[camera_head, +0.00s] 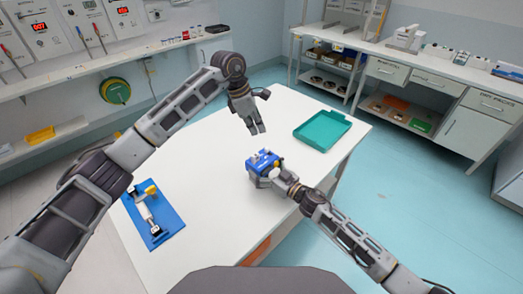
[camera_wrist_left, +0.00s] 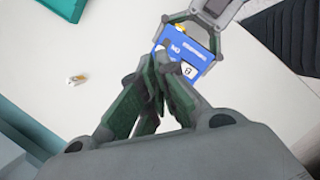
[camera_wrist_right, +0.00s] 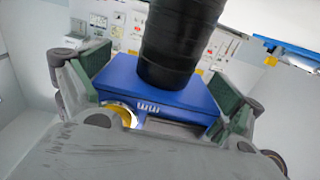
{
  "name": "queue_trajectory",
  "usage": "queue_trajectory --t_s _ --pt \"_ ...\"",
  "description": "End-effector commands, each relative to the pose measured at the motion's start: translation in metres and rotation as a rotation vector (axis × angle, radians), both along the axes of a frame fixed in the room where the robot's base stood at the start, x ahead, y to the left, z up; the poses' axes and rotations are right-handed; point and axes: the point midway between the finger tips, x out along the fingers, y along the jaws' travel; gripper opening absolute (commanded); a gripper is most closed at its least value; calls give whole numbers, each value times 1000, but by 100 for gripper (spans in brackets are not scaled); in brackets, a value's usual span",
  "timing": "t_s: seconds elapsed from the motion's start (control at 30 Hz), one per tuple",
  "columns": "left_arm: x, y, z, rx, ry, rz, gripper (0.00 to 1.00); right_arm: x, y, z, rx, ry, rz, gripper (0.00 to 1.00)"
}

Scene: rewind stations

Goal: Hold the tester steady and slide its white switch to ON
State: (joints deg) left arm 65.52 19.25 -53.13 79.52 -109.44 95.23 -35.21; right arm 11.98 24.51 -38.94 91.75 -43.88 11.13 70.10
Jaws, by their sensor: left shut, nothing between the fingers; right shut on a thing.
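The blue tester (camera_head: 263,160) is above the white table near its middle, with my right gripper (camera_head: 268,173) shut around it. In the left wrist view the tester (camera_wrist_left: 200,52) shows white lettering and a white patch (camera_wrist_left: 188,70) on its face. I cannot tell the white switch's position; the left fingers partly cover that face. My left gripper (camera_head: 257,130) is shut and empty, pointing down behind the tester in the head view. Its fingertips (camera_wrist_left: 158,82) overlap the tester's edge in its wrist view; contact is unclear. The right wrist view shows the tester (camera_wrist_right: 160,85) between both fingers.
A teal tray (camera_head: 322,131) lies at the table's right. A blue mat (camera_head: 168,222) with a white and yellow device (camera_head: 147,208) lies at the left. A small white and yellow item (camera_wrist_left: 76,80) lies on the table. A dark cylinder blocks part of the right wrist view.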

Motion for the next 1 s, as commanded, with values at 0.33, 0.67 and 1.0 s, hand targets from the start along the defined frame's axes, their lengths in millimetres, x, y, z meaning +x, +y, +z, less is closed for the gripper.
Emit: queue_trajectory --t_s 0.33,0.67,1.0 --pt "2 -17 -2 164 -87 -246 0 0 0 0 -1 -1 0 59" --pt "12 -21 -1 385 -167 -532 0 0 0 0 -1 -1 0 59" --pt "26 -12 8 598 -202 -766 0 0 0 0 -1 -1 0 59"
